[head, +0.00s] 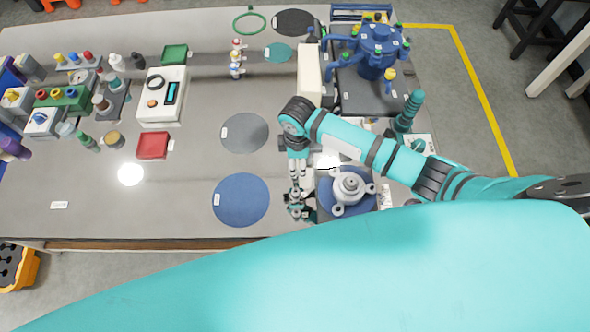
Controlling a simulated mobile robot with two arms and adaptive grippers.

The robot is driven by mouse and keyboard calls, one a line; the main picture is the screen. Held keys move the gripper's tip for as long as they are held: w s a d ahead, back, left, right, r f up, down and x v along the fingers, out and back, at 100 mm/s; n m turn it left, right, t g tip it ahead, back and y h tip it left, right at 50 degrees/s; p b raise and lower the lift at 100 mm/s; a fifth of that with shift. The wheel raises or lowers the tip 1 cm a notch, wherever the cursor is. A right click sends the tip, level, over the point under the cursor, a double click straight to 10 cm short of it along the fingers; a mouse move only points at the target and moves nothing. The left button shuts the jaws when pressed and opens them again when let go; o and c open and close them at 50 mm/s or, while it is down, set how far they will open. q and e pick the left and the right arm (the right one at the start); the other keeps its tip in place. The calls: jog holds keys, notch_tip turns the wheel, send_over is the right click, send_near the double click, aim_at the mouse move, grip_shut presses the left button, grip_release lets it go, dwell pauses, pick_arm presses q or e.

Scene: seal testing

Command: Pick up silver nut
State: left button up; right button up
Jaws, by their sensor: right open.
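A silver flanged part (348,187) with rounded ears stands on a blue round mat (367,204) at the front right of the table. A small silver, nut-like piece shows at its top centre, but it is too small to identify surely as the silver nut. My right gripper (297,209) is open, pointing down just left of the flanged part, over the table near its front edge. I see nothing between its fingers, though detail there is small. My left gripper is out of view.
A blue mat (240,200) and grey mat (245,133) lie left of my right gripper. A blue multi-port vessel (377,52) stands behind. A white instrument (163,96), red tray (153,146) and green tray (175,55) are farther left. The front-left table is mostly clear.

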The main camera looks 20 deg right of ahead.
notch_tip(320, 180, down, 4)
jog(key=shift+w+r+p, duration=0.1)
jog(key=shift+r+p, duration=0.05)
jog(key=shift+p, duration=0.15)
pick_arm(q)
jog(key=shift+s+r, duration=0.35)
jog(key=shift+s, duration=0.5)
pick_arm(e)
jog(key=shift+f, duration=0.35)
grip_shut()
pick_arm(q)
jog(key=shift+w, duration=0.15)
pick_arm(e)
jog(key=shift+r, duration=0.15)
